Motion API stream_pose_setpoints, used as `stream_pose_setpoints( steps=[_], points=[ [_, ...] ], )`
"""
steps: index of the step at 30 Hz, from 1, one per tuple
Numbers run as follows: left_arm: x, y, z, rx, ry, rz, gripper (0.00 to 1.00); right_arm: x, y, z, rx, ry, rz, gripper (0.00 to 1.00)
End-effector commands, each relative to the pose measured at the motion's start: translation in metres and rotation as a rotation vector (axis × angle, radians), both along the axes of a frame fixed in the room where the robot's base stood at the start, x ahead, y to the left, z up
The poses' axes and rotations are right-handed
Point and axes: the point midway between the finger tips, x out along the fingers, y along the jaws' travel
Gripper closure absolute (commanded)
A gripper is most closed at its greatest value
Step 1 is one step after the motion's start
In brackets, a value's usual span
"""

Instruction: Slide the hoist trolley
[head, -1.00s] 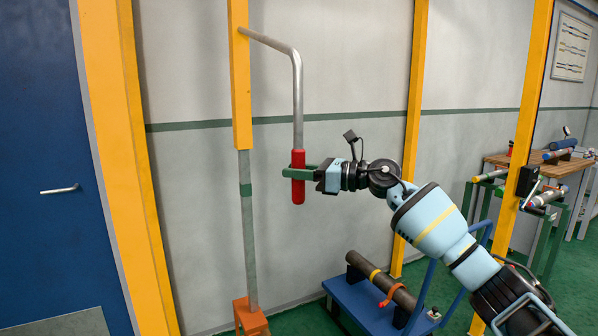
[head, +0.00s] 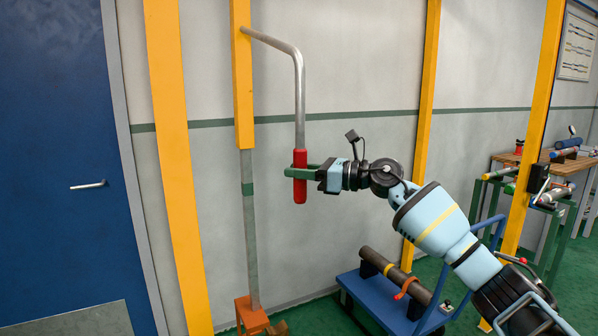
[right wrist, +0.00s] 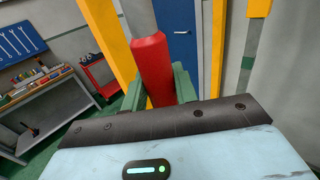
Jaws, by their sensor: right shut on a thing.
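The red grip (head: 300,192) sits at the lower end of a bent grey metal bar (head: 299,100). The bar comes off a yellow upright sleeve (head: 242,80) above a grey pole (head: 251,230). My right gripper (head: 301,173) is shut on the red grip, its green fingers on either side of it. In the right wrist view the red grip (right wrist: 152,65) stands between the green fingers. The trolley's upper part is out of the head view. My left gripper is not in view.
An orange foot (head: 252,312) is at the pole's lower end. A blue cart (head: 375,300) with a dark pipe (head: 395,277) stands at lower right. Yellow columns (head: 175,160) stand along the wall. A blue door (head: 60,130) is at left. A workbench (head: 510,158) is far right.

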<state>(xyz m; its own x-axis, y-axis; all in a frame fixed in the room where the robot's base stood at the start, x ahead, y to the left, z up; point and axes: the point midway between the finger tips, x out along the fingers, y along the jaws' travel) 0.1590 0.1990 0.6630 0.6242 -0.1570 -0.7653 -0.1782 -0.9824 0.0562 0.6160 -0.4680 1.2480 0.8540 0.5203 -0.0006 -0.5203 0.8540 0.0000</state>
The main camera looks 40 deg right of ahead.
Motion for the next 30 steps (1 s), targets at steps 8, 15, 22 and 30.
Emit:
stream_pose_setpoints(
  steps=[8, 15, 22, 30],
  points=[
    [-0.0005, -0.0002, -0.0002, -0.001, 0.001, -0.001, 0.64, 0.0005, 0.0051, -0.0044, -0.001, 0.008, 0.012, 1.0],
    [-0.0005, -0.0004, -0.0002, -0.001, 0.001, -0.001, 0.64, 0.0006, 0.0054, -0.0043, 0.0, 0.007, 0.013, 0.62],
    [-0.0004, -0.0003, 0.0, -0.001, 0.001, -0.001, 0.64, 0.0003, 0.003, -0.002, 0.001, 0.003, 0.007, 0.51],
    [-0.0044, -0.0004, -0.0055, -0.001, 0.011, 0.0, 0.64, -0.0071, -0.0039, -0.0045, 0.0, 0.005, 0.002, 0.51]
  ],
)
